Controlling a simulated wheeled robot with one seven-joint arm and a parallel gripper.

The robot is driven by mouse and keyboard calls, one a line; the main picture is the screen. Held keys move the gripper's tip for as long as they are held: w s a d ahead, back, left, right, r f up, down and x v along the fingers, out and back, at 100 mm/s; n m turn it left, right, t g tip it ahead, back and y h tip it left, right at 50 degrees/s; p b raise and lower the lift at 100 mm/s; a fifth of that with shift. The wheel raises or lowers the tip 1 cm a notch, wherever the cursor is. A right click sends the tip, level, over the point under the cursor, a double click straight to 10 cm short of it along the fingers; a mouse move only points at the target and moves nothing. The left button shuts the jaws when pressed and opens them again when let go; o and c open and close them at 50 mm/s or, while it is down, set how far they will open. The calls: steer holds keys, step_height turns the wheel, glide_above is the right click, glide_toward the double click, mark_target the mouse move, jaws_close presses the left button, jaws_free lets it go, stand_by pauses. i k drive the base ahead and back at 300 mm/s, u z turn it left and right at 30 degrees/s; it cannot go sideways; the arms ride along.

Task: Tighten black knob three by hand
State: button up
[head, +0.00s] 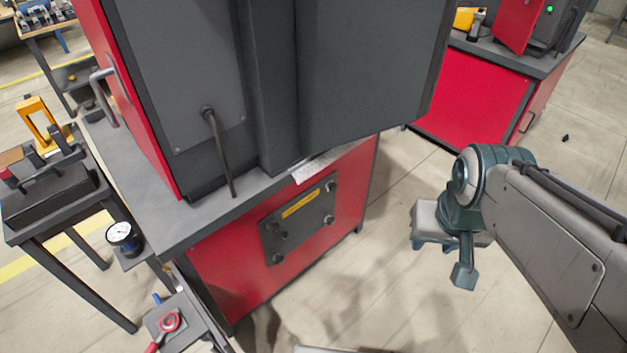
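A dark panel (300,219) with a yellow label is on the red front of the machine's base cabinet. Several small black knobs sit near its corners: one upper right (330,187), one lower right (328,219), one lower left (278,258) and one at the left (276,232). No number is readable, so I cannot tell which is knob three. My gripper (455,262) hangs at the end of my arm, right of the panel and well apart from it, over open floor. It touches nothing visible. I cannot tell whether its fingers are apart.
The tall grey and red machine (275,80) stands on a grey top (140,205). A dial gauge (123,237) and a small stand with a red knob (169,322) are at left. A dark cart (55,200) stands farther left. Floor between panel and gripper is clear.

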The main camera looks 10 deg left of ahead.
mark_target(274, 227)
steer(key=z, duration=0.05)
steer(key=i, duration=1.7)
steer(key=u, duration=2.7)
